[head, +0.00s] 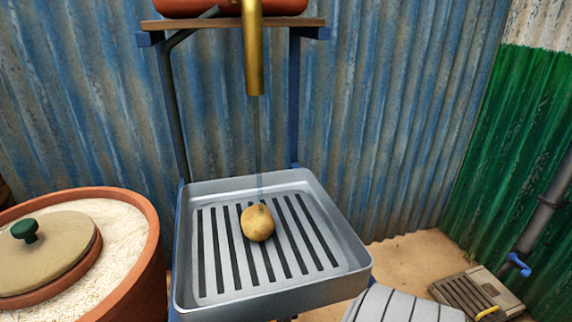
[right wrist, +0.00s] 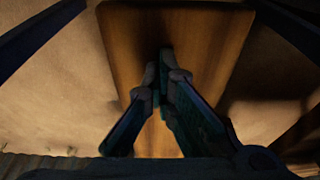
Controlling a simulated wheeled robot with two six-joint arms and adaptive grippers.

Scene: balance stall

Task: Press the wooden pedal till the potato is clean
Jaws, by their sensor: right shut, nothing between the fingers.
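The potato (head: 257,223) is yellow-tan and lies on the slotted floor of the grey metal tray (head: 345,245) in the head view. A thin stream of water (head: 257,140) comes down from the brass spout (head: 254,50) to the potato. The wooden pedal (right wrist: 215,45) fills the upper middle of the right wrist view. My right gripper (right wrist: 164,68) is shut and empty, with its fingertips over the pedal. I cannot tell for sure whether they touch it. My left gripper is in neither view.
A terracotta tub (head: 150,270) of white grains with a round lid (head: 55,250) stands at the left. A floor drain grate (head: 470,297) and a pipe with a blue tap (head: 519,265) are at the right. Corrugated walls close the back and right side.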

